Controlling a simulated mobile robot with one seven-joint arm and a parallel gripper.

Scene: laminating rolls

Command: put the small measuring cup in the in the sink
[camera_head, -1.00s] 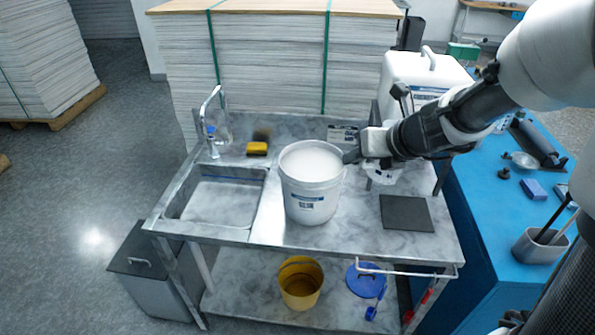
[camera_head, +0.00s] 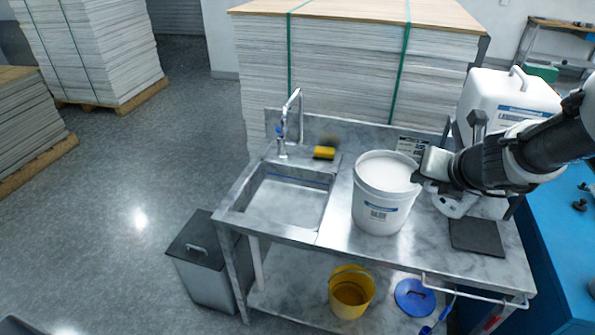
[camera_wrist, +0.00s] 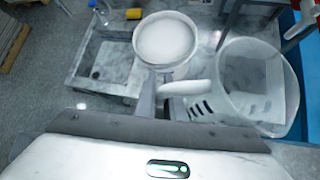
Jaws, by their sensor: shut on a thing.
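The measuring cup (camera_wrist: 245,85) is translucent with dark marks and shows at the right of the wrist view. My gripper (camera_wrist: 162,100) is shut on its handle (camera_wrist: 182,89). The sink (camera_head: 287,203) is a rectangular metal basin in the left of the worktop, and looks empty. It also shows at the upper left of the wrist view (camera_wrist: 105,62).
A large white bucket (camera_head: 382,212) stands between the sink and my gripper. A tall faucet (camera_head: 299,115) and a yellow sponge (camera_head: 324,153) are behind the sink. A dark mat (camera_head: 477,236) and a white canister (camera_head: 500,100) are at the right. A bare worktop strip separates sink and bucket.

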